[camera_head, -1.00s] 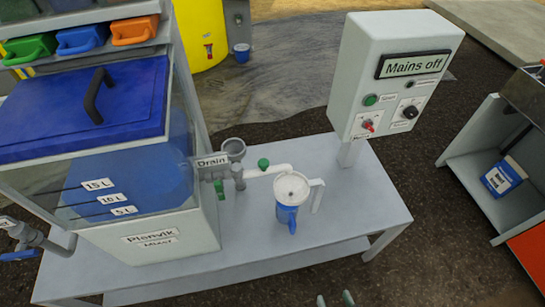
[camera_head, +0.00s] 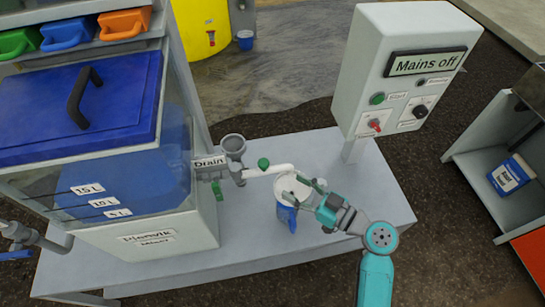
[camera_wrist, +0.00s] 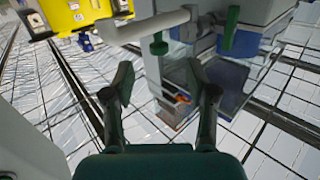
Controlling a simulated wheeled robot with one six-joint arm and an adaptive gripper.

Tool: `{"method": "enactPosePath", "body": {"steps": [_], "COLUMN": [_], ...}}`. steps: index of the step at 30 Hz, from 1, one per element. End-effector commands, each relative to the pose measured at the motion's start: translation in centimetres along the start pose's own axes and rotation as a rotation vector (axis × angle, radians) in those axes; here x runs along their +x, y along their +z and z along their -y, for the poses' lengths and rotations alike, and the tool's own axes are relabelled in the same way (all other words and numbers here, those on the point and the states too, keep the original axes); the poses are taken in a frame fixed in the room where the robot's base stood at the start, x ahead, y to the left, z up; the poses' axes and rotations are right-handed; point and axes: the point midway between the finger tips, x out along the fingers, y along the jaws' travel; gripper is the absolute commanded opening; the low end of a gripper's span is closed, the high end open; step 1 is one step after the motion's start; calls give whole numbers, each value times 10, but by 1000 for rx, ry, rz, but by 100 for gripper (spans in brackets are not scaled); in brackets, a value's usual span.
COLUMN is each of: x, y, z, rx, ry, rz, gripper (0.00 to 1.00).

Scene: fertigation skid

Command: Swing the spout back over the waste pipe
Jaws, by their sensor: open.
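The spout (camera_head: 268,171) is a white pipe running right from the grey drain fitting, with a green knob (camera_head: 263,163) on it. Its far end is at the blue and white jug (camera_head: 287,217), whose pale top is partly hidden by my gripper. The grey funnel-topped waste pipe (camera_head: 233,146) stands beside the drain valve, left of the spout's end. My gripper (camera_head: 312,188) is open by the jug's right side. In the wrist view the spout (camera_wrist: 150,26) and green knob (camera_wrist: 158,46) lie beyond my open, empty fingers (camera_wrist: 160,84).
The mixer tank (camera_head: 150,232) stands left on the grey bench (camera_head: 255,245), with the Drain label (camera_head: 209,162) on its side. A control box (camera_head: 400,80) reading "Mains off" rises behind on the right. A yellow tank (camera_head: 200,35) stands at the back.

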Motion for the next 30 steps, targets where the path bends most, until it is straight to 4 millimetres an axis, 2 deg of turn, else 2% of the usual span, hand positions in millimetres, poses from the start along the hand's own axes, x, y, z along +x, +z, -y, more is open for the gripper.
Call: {"method": "enactPosePath", "body": {"steps": [4,11,24,30], "x": [6,20,92,110], "y": [-18,-22,-24,-25], "z": [-4,-2,4,4], "rx": [-48,-57,-55,-56], "ry": [-58,-71,-71,-68], "rz": [-37,-44,-43,-43], "gripper": [57,57,57,57]}}
